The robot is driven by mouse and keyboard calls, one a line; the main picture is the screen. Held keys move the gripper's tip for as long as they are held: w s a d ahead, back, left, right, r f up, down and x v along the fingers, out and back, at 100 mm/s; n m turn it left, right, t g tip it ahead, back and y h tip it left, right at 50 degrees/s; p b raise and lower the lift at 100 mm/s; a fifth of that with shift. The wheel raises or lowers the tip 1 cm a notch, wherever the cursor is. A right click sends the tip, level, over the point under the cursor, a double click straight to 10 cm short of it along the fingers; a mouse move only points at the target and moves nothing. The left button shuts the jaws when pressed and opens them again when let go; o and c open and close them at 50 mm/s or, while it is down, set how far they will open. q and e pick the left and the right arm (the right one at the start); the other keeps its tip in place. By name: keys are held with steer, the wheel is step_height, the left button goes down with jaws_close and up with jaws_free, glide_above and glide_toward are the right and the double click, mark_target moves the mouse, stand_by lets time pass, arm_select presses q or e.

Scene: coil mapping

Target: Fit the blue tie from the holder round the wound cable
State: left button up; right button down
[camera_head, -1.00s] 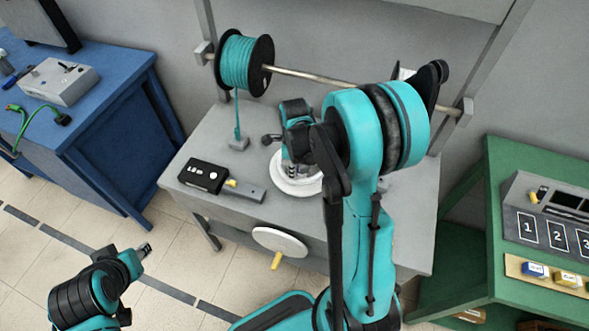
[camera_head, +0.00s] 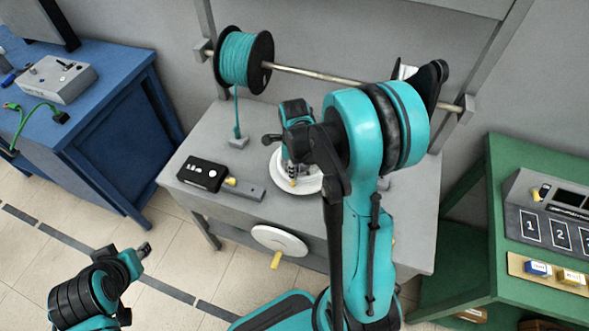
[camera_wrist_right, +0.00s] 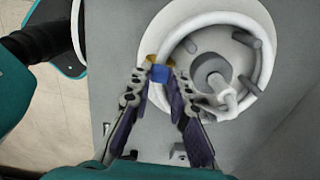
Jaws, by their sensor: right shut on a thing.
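My right gripper (camera_wrist_right: 161,78) points at the white round plate (camera_head: 316,184) on the grey bench. In the right wrist view it is shut on the blue tie (camera_wrist_right: 158,74), held between the fingertips at the near left of the wound cable (camera_wrist_right: 188,31). The white cable lies in a loop on the plate, around several grey pegs. The tie touches or overlaps the cable there; I cannot tell whether it goes round it. A yellow part shows beside the tie. My left gripper (camera_head: 144,249) hangs over the floor, too small to tell its jaws. I cannot make out the tie holder.
A teal cable spool (camera_head: 240,59) hangs on a rod (camera_head: 335,79) above the bench. A black meter box (camera_head: 203,174) and a grey block with a yellow knob (camera_head: 246,190) lie left of the plate. A crank wheel (camera_head: 279,241) sits at the bench front. Blue and green tables stand either side.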

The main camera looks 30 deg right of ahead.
steer(key=shift+f, duration=0.1)
stand_by(0.3)
steer(key=c, duration=1.3)
jaws_free()
steer(key=shift+c, duration=0.2)
step_height(320, 180, up, 12)
steer(key=s+a+n+t+b, duration=0.2)
steer(key=s+a+n, duration=0.3)
steer(key=n, duration=0.9)
steer(key=s+a+n+t+b, duration=0.1)
steer(key=s+a+n+t, duration=0.4)
steer(key=n, duration=0.8)
steer(key=shift+s+a+n+b, duration=0.3)
steer(key=shift+s+n+b, duration=0.1)
steer(key=shift+s, duration=0.15)
